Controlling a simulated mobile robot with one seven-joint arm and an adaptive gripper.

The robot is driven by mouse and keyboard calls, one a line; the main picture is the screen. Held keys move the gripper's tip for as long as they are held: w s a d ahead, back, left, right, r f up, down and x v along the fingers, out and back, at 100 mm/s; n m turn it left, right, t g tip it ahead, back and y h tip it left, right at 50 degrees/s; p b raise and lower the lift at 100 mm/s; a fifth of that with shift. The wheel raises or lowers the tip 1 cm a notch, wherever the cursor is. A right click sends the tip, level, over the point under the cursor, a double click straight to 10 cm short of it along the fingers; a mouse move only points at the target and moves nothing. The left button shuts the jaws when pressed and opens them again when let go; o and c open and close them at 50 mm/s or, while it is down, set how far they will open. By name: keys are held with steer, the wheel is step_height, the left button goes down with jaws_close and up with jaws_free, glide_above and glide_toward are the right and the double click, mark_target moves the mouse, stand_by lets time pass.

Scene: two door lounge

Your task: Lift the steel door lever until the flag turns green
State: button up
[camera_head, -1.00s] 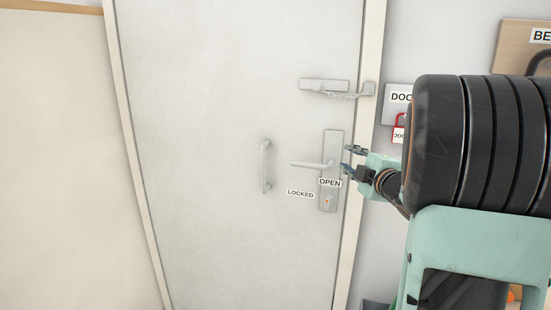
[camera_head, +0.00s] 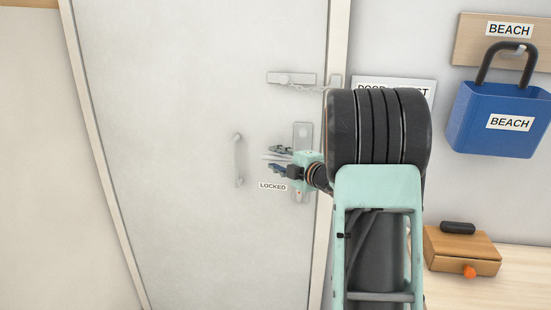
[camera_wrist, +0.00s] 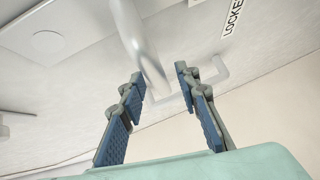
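The steel door lever (camera_head: 268,158) sticks out to the left from a tall metal plate (camera_head: 303,130) on the white door. My gripper (camera_head: 279,160) is open, with its two fingers above and below the lever in the head view. In the wrist view the lever (camera_wrist: 145,50) reaches in between the tips of my open gripper (camera_wrist: 160,85); neither finger is clearly touching it. A LOCKED label (camera_head: 272,186) sits below the lever. Most of the lever and the plate's middle are hidden by my gripper. No green flag shows, and I cannot make out the flag's colour.
A vertical pull handle (camera_head: 238,160) is on the door left of the lever. A latch with a chain (camera_head: 292,79) is above it. A blue BEACH bag (camera_head: 500,118) hangs on the right wall, over a wooden box (camera_head: 462,250) on a table. The door's left side is clear.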

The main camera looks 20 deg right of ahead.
steer(key=shift+w, duration=0.35)
steer(key=shift+c, duration=0.5)
jaws_close()
